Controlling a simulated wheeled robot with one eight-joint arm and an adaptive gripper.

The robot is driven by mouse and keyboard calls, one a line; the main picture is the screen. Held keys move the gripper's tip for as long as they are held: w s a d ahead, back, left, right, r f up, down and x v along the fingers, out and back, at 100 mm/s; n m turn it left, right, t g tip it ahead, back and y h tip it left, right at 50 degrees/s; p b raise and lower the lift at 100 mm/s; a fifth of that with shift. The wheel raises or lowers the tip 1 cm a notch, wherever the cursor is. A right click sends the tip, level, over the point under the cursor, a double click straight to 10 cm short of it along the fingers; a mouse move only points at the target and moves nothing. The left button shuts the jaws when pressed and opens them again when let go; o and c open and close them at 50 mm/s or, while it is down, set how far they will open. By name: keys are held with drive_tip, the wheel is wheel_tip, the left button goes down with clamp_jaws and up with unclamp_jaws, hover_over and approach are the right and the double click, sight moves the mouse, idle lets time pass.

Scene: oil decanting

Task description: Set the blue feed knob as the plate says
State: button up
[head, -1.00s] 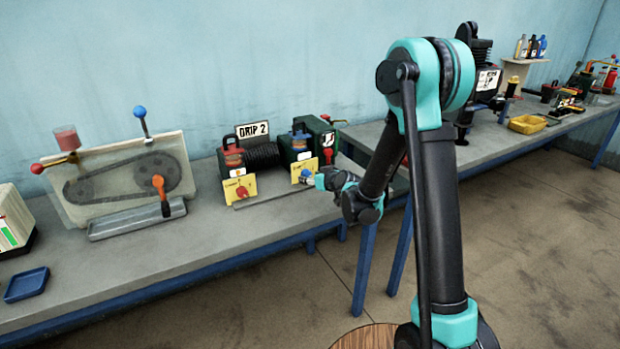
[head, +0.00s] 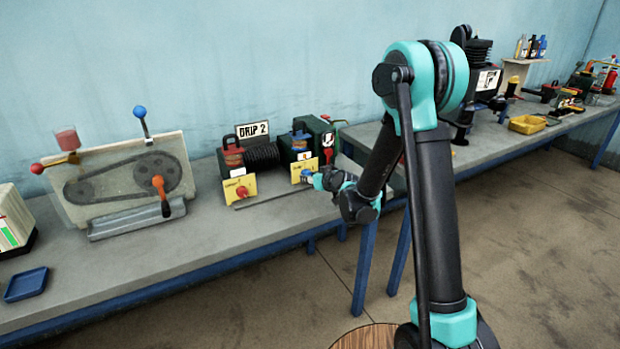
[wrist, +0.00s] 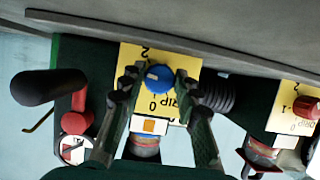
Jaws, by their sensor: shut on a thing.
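The blue feed knob (wrist: 158,77) sits on a yellow dial card (wrist: 140,58) with printed numerals 2, 1 and 0. In the wrist view, the picture is upside down and a small pale mark shows on the knob's left side. My gripper (wrist: 158,82) is shut on the knob, one finger on each side. In the head view my gripper (head: 314,181) reaches the right-hand card from the right, and the knob (head: 307,176) is partly hidden. The white plate (head: 252,129) behind the unit reads "DRIP 2".
A red knob (head: 242,191) on a second yellow card stands to the left. A belt-and-pulley stand (head: 125,180) and a blue tray (head: 26,284) are farther left on the bench.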

drive_tip(key=shift+d+m+g+y, duration=0.15)
drive_tip(key=shift+m+g+y, duration=0.25)
drive_tip(key=shift+m+y, duration=0.5)
drive_tip(key=shift+m+g+y, duration=0.4)
drive_tip(key=shift+m+y, duration=0.4)
drive_tip(key=shift+m, duration=0.9)
drive_tip(key=o, duration=1.2)
drive_tip(key=shift+c, duration=0.2)
drive_tip(key=shift+d, duration=0.1)
drive_tip(key=shift+v, duration=3.95)
